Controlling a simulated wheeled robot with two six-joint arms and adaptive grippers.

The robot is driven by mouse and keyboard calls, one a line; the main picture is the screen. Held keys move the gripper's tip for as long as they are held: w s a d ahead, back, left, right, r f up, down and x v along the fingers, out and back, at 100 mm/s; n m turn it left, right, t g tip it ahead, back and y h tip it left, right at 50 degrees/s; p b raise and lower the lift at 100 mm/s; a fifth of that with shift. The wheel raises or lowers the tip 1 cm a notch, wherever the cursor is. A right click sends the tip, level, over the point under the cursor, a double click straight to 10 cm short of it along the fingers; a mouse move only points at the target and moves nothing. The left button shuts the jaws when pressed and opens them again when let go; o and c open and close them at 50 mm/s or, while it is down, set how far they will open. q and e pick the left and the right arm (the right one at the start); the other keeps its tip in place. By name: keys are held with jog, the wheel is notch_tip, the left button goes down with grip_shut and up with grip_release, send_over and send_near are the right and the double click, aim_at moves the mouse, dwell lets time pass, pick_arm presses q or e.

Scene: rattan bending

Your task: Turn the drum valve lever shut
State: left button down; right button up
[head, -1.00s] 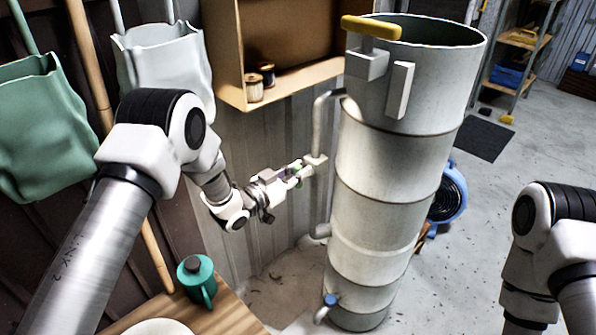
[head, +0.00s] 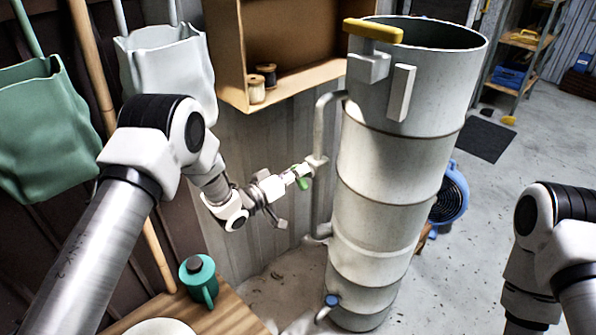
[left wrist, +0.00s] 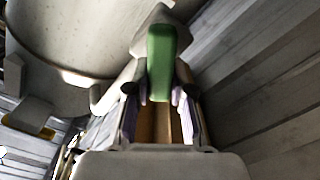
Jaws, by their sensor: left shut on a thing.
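The tall grey metal drum (head: 385,210) stands in the middle of the head view, with a side pipe (head: 320,205) along its left. The green valve lever (head: 302,183) is at this pipe, about halfway up. My left gripper (head: 294,178) reaches it from the left and is shut on the lever. In the left wrist view the green lever (left wrist: 161,55) stands between the two fingers of my left gripper (left wrist: 158,95). The fingers hide part of the lever. My right arm shows at the right edge, but its gripper is out of view.
A yellow-handled part (head: 373,30) sticks out at the drum's top rim. A blue-capped tap (head: 331,300) is low on the drum. A wooden shelf (head: 310,85) hangs behind. A green can (head: 198,278) stands on a wooden table (head: 225,312). A blue fan (head: 452,195) stands behind the drum.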

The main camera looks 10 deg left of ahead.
pick_arm(q)
jog(key=n, duration=0.5)
jog(key=shift+w+a+f+n, duration=0.15)
jog(key=shift+a+f+n, duration=0.1)
jog(key=shift+f+n, duration=0.05)
jog(key=n, duration=0.4)
jog(key=shift+f+n+p, duration=0.3)
jog(key=shift+f+n, duration=0.05)
jog(key=shift+n, duration=0.05)
jog(key=c, duration=1)
grip_release()
jog(key=shift+a, duration=0.1)
jog(key=shift+f, duration=0.1)
jog(key=v, duration=1.2)
